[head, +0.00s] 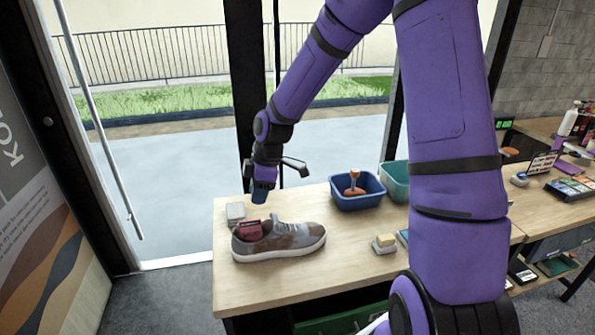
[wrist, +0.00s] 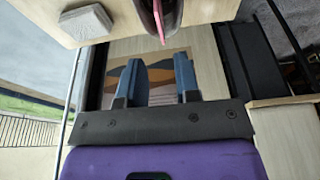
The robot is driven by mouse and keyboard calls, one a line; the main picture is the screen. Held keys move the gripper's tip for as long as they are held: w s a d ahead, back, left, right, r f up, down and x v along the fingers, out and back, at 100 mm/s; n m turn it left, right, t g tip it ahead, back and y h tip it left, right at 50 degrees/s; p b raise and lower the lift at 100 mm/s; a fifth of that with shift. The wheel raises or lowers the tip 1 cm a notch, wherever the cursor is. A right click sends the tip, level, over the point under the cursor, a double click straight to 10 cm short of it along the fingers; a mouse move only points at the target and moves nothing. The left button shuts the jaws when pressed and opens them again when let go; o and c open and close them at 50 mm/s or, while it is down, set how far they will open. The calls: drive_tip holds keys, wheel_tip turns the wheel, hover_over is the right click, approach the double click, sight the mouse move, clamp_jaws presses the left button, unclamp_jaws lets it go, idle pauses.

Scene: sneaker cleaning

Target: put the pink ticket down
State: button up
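The pink ticket (head: 249,231) stands in the opening of the grey, brown-stained sneaker (head: 285,239) on the wooden table (head: 330,268). In the wrist view, the ticket (wrist: 158,20) shows as a thin pink edge at the top, against the dark sneaker (wrist: 173,12). My gripper (head: 261,194) is above the table near the sneaker's heel, apart from the ticket. In the wrist view, its two blue fingers (wrist: 161,68) are spread with nothing between them. The ticket's lower part is hidden inside the sneaker.
A pale grey block (head: 235,211) lies behind the sneaker's heel; the wrist view also shows it (wrist: 84,23). A blue bin (head: 357,201) holding an orange-handled thing and a teal bin (head: 396,180) stand behind. A brush (head: 384,244) lies right of the sneaker. The table's front is clear.

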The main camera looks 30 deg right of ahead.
drive_tip(key=s+d+r+m+t+h, duration=0.1)
drive_tip(key=s+d+r+m+t, duration=0.1)
drive_tip(key=s+r+m, duration=0.5)
drive_tip(key=s+d+r+m+t+h, duration=0.1)
drive_tip(key=s+r+m, duration=0.6)
drive_tip(key=s+r, duration=1)
drive_tip(key=s+t, duration=0.1)
drive_tip(key=s, duration=0.3)
drive_tip(key=shift+s+d+r+h, duration=0.15)
drive_tip(key=shift+d+r+h, duration=0.05)
drive_tip(key=shift+d+h, duration=0.2)
